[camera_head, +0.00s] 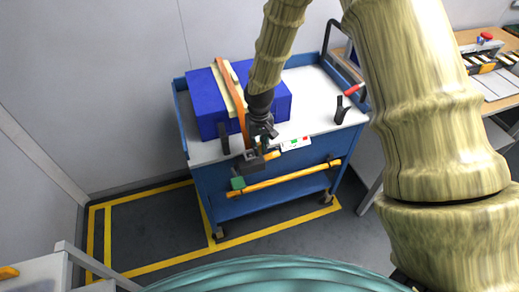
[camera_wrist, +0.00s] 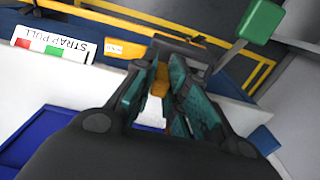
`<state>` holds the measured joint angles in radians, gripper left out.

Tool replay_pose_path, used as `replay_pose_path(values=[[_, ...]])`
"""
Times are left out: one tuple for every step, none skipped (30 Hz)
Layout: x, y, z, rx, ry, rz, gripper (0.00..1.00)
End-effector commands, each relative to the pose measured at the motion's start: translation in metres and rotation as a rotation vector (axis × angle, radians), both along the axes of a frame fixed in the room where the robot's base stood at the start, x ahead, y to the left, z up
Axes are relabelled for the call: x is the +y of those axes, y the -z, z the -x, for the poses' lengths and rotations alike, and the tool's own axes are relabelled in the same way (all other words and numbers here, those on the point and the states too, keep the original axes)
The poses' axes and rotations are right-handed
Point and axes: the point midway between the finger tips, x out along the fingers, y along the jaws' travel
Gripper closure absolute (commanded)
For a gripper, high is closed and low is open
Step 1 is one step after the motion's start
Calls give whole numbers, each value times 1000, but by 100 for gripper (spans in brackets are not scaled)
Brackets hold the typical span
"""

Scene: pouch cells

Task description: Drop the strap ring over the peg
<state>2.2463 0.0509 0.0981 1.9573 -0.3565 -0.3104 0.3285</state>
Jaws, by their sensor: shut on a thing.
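My gripper (camera_head: 263,130) is low over the front edge of a blue cart's white top. In the wrist view its teal fingers (camera_wrist: 160,95) are closed around an orange-yellow piece, apparently the strap end with its ring. The ring's outline is hidden by the fingers. The orange strap (camera_head: 221,73) runs over a blue block (camera_head: 203,97) and down its front beside the gripper. A dark bracket (camera_head: 250,161) sits at the cart's front edge just below the gripper, and also shows beyond the fingertips (camera_wrist: 182,50). I cannot make out the peg or whether the ring touches it.
A green block (camera_head: 237,183) on a grey arm stands out from the cart front. A "STRAP PULL" sign (camera_wrist: 52,46) and a yellow tag (camera_wrist: 125,48) are on the front edge. A black stand (camera_head: 341,110) is at the right. White tabletop (camera_head: 310,110) there is partly clear.

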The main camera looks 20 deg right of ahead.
Motion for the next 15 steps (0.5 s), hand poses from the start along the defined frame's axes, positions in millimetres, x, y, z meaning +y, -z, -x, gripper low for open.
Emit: replay_pose_path(values=[[0,3,0,1,0,0,100],[0,5,0,1,-1,0,100],[0,9,1,2,-1,0,100],[0,13,1,3,-1,0,100],[0,15,1,3,-1,1,100],[0,19,1,2,-1,0,100],[0,22,1,2,-1,0,100],[0,24,1,2,0,0,100],[0,26,1,1,0,0,100],[0,28,0,0,0,0,100],[0,28,0,0,0,0,100],[0,29,0,0,0,0,100],[0,29,0,-1,0,0,100],[0,29,0,-1,0,0,100],[0,29,0,0,0,0,100]])
